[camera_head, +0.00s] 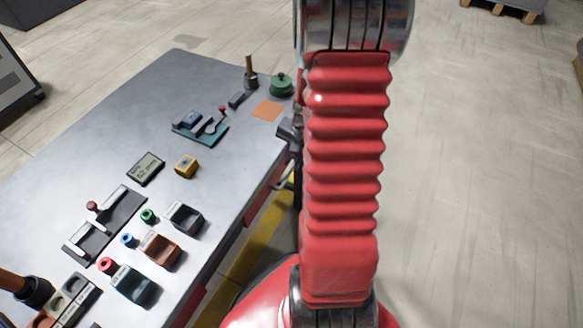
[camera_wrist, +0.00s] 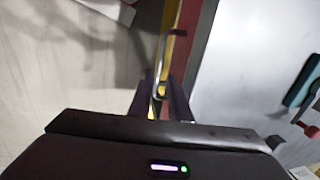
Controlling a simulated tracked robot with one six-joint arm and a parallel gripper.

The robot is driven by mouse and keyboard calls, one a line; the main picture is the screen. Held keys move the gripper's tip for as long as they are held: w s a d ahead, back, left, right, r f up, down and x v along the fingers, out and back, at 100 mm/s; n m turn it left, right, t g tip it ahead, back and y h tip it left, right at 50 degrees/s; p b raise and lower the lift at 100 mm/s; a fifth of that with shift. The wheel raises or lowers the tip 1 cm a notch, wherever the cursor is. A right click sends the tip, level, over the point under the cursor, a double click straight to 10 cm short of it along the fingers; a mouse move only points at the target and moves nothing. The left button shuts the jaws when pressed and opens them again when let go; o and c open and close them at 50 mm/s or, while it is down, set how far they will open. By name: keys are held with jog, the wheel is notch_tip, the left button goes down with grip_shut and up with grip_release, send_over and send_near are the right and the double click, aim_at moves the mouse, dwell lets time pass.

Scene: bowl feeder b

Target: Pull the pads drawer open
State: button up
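A red drawer front (camera_head: 262,187) shows on the side of the grey workbench, partly hidden by my arm. It also shows as a red strip in the wrist view (camera_wrist: 188,28). No label is readable, so I cannot tell if it is the pads drawer. In the wrist view a pale metal bar handle (camera_wrist: 159,90) lies between the two dark fingers of my gripper (camera_wrist: 160,88). The fingers are apart, with a gap visible around the handle. I cannot tell whether either finger touches it. No open drawer gap shows.
The workbench top (camera_head: 100,140) carries small bins, a gauge display (camera_head: 146,168), a yellow block (camera_head: 186,166) and a green round pot (camera_head: 282,84). A yellow floor stripe (camera_head: 245,262) runs along the bench.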

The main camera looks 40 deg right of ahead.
aim_at(289, 173)
jog(key=shift+w+a+f, duration=0.1)
jog(key=shift+w+f, duration=0.05)
jog(key=shift+f, duration=0.7)
jog(key=shift+w+a+f, duration=0.1)
jog(key=shift+w+f, duration=0.1)
jog(key=shift+f, duration=0.65)
jog(key=shift+w+f, duration=0.15)
jog(key=shift+f, duration=0.7)
grip_shut()
